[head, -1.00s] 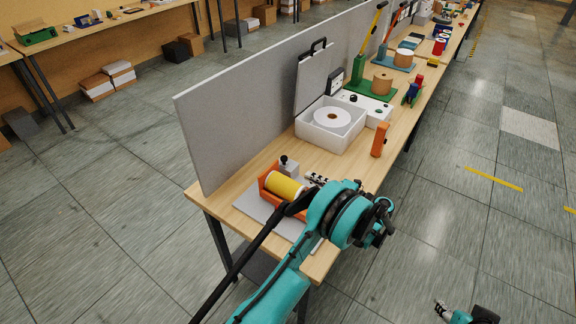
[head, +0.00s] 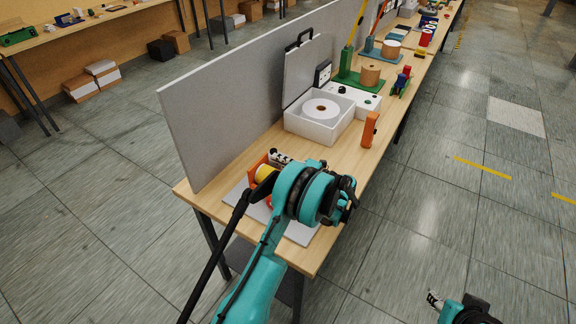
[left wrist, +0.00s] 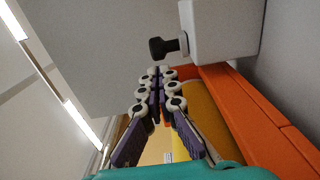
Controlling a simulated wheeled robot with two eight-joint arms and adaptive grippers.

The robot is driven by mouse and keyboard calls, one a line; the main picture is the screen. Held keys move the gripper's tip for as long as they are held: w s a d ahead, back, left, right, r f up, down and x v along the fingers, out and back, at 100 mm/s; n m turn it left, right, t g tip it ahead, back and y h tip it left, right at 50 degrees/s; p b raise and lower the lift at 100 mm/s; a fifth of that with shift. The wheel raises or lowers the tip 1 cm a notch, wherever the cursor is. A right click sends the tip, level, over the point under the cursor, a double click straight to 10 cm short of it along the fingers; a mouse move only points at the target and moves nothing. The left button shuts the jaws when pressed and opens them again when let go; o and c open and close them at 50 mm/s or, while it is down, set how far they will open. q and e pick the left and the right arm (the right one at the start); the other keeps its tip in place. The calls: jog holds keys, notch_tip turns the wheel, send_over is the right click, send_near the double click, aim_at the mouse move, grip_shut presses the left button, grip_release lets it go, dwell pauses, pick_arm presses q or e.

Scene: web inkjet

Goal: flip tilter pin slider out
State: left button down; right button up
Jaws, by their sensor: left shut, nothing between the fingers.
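The tilter is an orange frame (head: 258,161) with a yellow roll (head: 266,172) on a grey mat (head: 300,236) at the table's near end. It also shows in the left wrist view as an orange frame (left wrist: 262,125) beside the roll (left wrist: 205,112). A pale block (left wrist: 222,28) carries a black knob (left wrist: 163,47), taken as the pin slider. My left gripper (left wrist: 165,72) is shut and empty, its fingertips just below the knob in that view; contact cannot be told. In the head view my left gripper (head: 281,158) hides the block. My right gripper (head: 434,299) hangs over the floor.
A grey panel (head: 215,110) stands along the table's back. A white box (head: 312,130) with a white disc and raised lid stands farther along the table (head: 345,157), with an orange upright piece (head: 369,130) beside it. More devices follow beyond.

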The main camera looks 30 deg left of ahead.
pick_arm(q)
jog(key=shift+a, duration=0.3)
jog(key=w, duration=0.3)
jog(key=shift+w+d+b, duration=0.2)
jog(key=shift+w+b, duration=0.1)
jog(key=shift+w, duration=0.1)
jog(key=shift+s+r, duration=0.1)
